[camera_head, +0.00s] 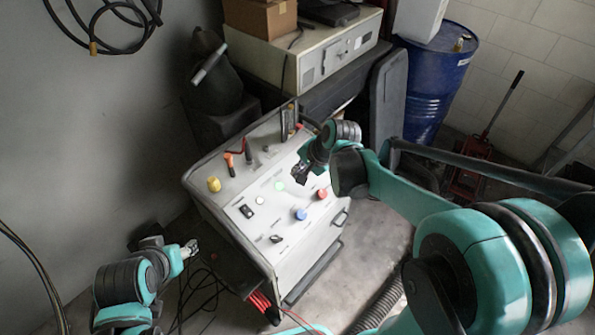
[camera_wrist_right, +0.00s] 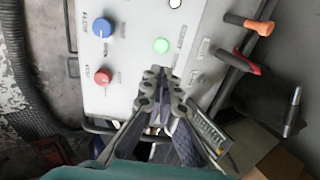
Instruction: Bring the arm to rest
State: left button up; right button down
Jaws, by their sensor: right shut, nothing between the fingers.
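My right gripper (camera_head: 301,172) is shut and empty, held over the right part of a light grey control panel (camera_head: 240,190). It also shows in the right wrist view (camera_wrist_right: 163,82), its fingertips together just below a lit green button (camera_wrist_right: 161,46). That green button (camera_head: 280,186) lies to the left of the gripper in the head view. I cannot tell whether the fingertips touch the panel. My left gripper (camera_head: 190,248) is at the lower left, beside the console's left side; its fingers are too small to read.
The panel carries a blue knob (camera_head: 300,214), a red knob (camera_head: 321,194), a yellow knob (camera_head: 214,184) and orange and red handles. A blue drum (camera_head: 436,85) and a red jack (camera_head: 468,165) stand at right. Loose cables lie near my left arm. A corrugated hose (camera_head: 380,305) crosses the floor.

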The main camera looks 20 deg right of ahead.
dwell(0.4)
jog(key=s+d+n+t+h+b, duration=0.1)
jog(key=s+n+b, duration=0.1)
jog(key=s+n, duration=0.3)
jog(key=s+d+n+t+h+b, duration=0.1)
jog(key=s+n, duration=0.5)
jog(key=s, duration=0.6)
jog(key=shift+s+d+h+b, duration=0.35)
jog(key=shift+d+h+b, duration=0.15)
jog(key=shift+h, duration=0.1)
